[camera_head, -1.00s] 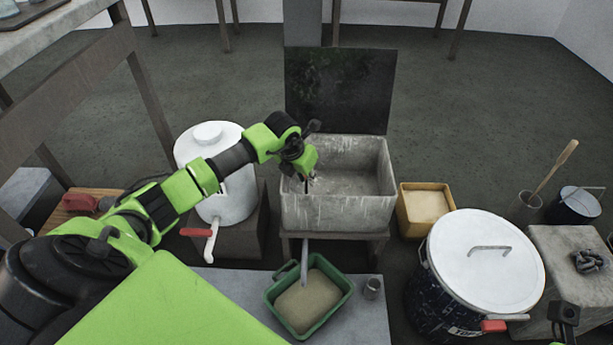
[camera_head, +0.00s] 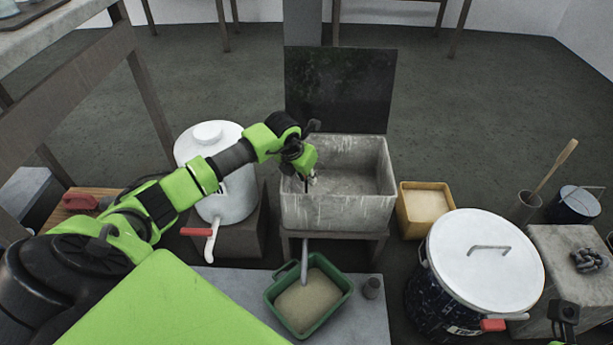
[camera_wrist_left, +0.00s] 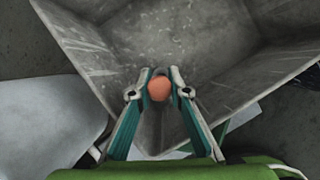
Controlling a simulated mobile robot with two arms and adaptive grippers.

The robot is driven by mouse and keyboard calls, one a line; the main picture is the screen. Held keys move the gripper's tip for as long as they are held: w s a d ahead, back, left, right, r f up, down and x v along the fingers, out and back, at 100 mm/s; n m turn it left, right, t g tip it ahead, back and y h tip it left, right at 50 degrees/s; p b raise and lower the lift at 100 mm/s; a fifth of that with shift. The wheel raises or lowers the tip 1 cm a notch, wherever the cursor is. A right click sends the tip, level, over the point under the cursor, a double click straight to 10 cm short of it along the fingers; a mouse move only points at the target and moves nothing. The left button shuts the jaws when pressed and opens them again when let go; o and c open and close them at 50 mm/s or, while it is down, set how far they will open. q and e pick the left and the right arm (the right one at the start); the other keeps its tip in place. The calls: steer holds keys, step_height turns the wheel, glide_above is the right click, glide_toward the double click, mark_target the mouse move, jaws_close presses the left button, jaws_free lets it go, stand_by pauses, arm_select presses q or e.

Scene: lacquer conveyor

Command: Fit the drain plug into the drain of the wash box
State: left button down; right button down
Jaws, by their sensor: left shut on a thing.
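The wash box (camera_head: 338,215) is a grey, worn open basin in the middle of the head view. My left gripper (camera_head: 311,179) reaches down into its left front part. In the left wrist view my left gripper (camera_wrist_left: 159,92) is shut on the drain plug (camera_wrist_left: 159,88), a small round orange-red piece between the fingertips. Below it a dark grey round shape shows, but I cannot tell whether the plug sits in the drain. The drain itself is hidden in the head view. Only a bit of my right arm shows at the lower right, and its fingers are not seen.
A grey pipe runs from under the box toward a green tub (camera_head: 341,308) of sand-coloured material. A white tank (camera_head: 232,195) with a red-handled tap stands left. A yellow tub (camera_head: 424,210) and a lidded drum (camera_head: 485,262) stand right. A dark panel (camera_head: 339,90) rises behind the box.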

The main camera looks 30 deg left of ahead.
arm_select(q)
steer(key=shift+f+b, duration=0.6)
steer(key=shift+f, duration=0.5)
steer(key=shift+f, duration=0.4)
steer(key=c, duration=1.8)
jaws_free()
steer(key=shift+c, duration=0.2)
steer(key=shift+r, duration=0.1)
steer(key=v, duration=1.2)
steer(key=shift+d, duration=0.1)
